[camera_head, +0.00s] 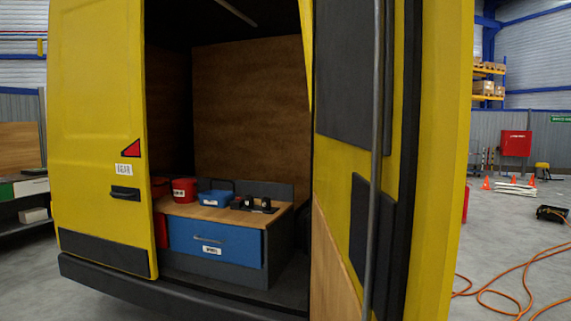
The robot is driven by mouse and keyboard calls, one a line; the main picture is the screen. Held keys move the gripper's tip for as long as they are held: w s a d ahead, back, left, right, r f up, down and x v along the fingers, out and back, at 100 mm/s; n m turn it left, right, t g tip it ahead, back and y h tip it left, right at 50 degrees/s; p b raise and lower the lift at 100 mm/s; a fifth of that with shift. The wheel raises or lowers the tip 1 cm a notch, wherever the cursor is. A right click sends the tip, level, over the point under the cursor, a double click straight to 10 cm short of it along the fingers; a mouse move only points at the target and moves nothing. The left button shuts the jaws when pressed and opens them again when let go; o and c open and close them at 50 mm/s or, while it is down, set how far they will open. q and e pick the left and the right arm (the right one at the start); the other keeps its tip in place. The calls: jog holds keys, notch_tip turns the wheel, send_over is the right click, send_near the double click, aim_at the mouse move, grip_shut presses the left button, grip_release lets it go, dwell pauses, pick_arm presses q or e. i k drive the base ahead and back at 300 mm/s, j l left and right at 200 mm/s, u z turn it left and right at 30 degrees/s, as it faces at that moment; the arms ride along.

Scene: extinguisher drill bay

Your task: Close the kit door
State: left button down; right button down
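A yellow van or cabinet stands in front of me with its bay open. Its left yellow door (95,170) looks shut and has a dark handle (125,194), a white label and a red triangle. Its right yellow door (337,185) stands swung open towards me, its inner side showing dark panels, a wood panel and a long grey vertical bar (375,200). I cannot tell for certain which door is the kit door; the right one is the one standing open. Neither of my grippers is in view.
Inside the bay, a blue-drawer unit (215,243) carries a red container (184,190), a blue box (215,198) and small dark items. A dark bumper step (150,289) runs below. An orange hose (500,285) lies on the floor at right. Cones and a red cabinet (515,143) stand farther back.

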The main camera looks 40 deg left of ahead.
aim_at(393, 80)
jog(key=i+l+u, duration=0.15)
jog(key=l+u, duration=0.25)
jog(key=i+l+u, duration=0.15)
jog(key=u, duration=0.25)
jog(key=l+u, duration=0.75)
jog(key=l, duration=0.15)
jog(key=k+l+z, duration=0.1)
jog(key=z, duration=0.2)
jog(key=k, duration=0.1)
